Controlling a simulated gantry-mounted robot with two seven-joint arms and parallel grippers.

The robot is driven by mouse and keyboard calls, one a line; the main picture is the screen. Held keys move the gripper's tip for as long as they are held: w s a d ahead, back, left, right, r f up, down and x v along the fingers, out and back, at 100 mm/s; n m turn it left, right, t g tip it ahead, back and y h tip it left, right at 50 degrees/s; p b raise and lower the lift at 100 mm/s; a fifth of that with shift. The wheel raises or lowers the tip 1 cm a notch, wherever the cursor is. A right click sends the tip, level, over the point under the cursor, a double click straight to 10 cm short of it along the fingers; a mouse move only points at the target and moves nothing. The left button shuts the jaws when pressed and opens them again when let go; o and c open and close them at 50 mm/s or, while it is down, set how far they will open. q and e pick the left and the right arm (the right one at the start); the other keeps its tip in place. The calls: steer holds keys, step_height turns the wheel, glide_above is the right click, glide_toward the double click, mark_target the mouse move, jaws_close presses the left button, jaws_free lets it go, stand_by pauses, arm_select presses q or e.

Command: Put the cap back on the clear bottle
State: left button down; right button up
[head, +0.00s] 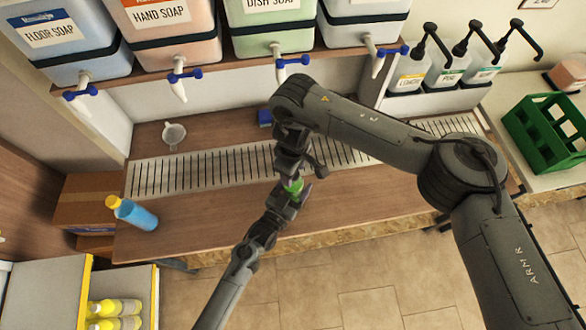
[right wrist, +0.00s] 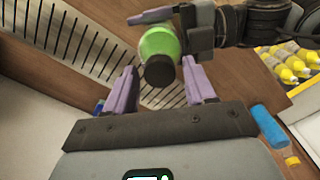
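A green bottle (head: 293,186) is held above the counter between my two grippers. In the right wrist view the green bottle (right wrist: 158,42) shows a dark round cap (right wrist: 159,71) at its near end. My left gripper (head: 285,200) is shut on the bottle; its purple fingers (right wrist: 178,18) sit at the bottle's sides in the wrist view. My right gripper (head: 293,172) is above it, pointing down. Its purple fingers (right wrist: 160,85) stand on both sides of the cap with gaps visible, so it looks open. Whether the cap is seated on the neck cannot be told.
A clear funnel-like cup (head: 173,134) is near the back. A slotted drain grate (head: 215,168) crosses the counter under taps of large drums. A green crate (head: 548,130) is far right.

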steer(key=shift+r, duration=2.25)
